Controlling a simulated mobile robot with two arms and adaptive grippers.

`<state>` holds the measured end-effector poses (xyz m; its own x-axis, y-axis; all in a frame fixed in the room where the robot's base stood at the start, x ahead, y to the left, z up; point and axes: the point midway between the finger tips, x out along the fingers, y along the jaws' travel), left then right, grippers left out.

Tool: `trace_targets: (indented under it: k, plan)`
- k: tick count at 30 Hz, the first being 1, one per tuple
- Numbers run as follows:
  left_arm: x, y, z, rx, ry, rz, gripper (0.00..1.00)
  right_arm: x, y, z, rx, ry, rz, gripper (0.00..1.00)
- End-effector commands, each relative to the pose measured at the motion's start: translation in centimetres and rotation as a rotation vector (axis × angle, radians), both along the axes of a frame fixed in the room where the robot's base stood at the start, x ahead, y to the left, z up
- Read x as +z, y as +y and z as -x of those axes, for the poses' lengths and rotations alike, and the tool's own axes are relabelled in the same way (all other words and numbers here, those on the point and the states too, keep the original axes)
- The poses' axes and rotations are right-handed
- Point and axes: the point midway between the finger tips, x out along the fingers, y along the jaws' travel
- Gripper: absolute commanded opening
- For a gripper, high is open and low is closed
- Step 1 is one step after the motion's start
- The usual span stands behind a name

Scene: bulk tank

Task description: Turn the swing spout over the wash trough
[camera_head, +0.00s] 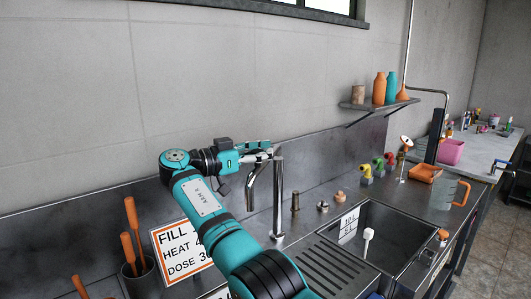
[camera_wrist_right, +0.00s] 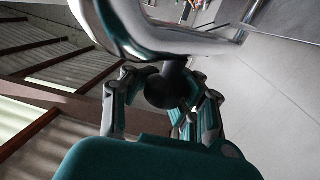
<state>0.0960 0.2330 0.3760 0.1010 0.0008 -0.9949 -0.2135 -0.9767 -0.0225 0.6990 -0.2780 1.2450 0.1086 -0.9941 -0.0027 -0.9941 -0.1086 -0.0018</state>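The chrome swing spout (camera_head: 253,183) has an upright post (camera_head: 278,195) on the steel counter. Its outlet arm hangs down on the left side of the post, away from the wash trough (camera_head: 398,236) at right. My right gripper (camera_head: 262,151) is at the top of the spout, left of the post head. In the right wrist view, its fingers (camera_wrist_right: 160,100) stand apart on either side of a dark round end (camera_wrist_right: 168,88), below a curved chrome pipe (camera_wrist_right: 175,40). Contact cannot be made out. My left gripper is out of view.
A ribbed drainboard (camera_head: 335,268) lies between spout and trough. A lettered sign (camera_head: 180,250) and a pot of orange-handled tools (camera_head: 139,268) stand at left. Small fittings (camera_head: 323,206) sit behind the trough. A clear jug (camera_head: 441,192) is at right. A shelf (camera_head: 378,105) holds bottles above.

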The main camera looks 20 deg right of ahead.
Motion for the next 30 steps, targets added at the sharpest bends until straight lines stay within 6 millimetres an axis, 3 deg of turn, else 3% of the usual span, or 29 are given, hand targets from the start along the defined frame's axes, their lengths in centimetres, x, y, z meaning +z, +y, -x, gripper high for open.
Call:
trace_targets:
  k: [1, 9, 20, 30]
  plan:
    - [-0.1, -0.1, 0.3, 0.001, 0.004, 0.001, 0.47, -1.0, 0.5, 0.0, 0.003, 0.018, -0.011, 0.18]
    - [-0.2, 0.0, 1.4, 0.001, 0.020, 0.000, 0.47, -0.9, 0.5, 0.0, 0.002, 0.017, -0.009, 0.53]
    - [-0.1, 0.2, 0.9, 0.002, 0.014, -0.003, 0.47, 0.3, 0.3, 0.0, 0.001, 0.007, -0.004, 0.53]
    - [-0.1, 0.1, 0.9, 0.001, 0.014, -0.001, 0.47, 6.7, 0.6, 0.0, 0.003, 0.008, -0.004, 0.53]
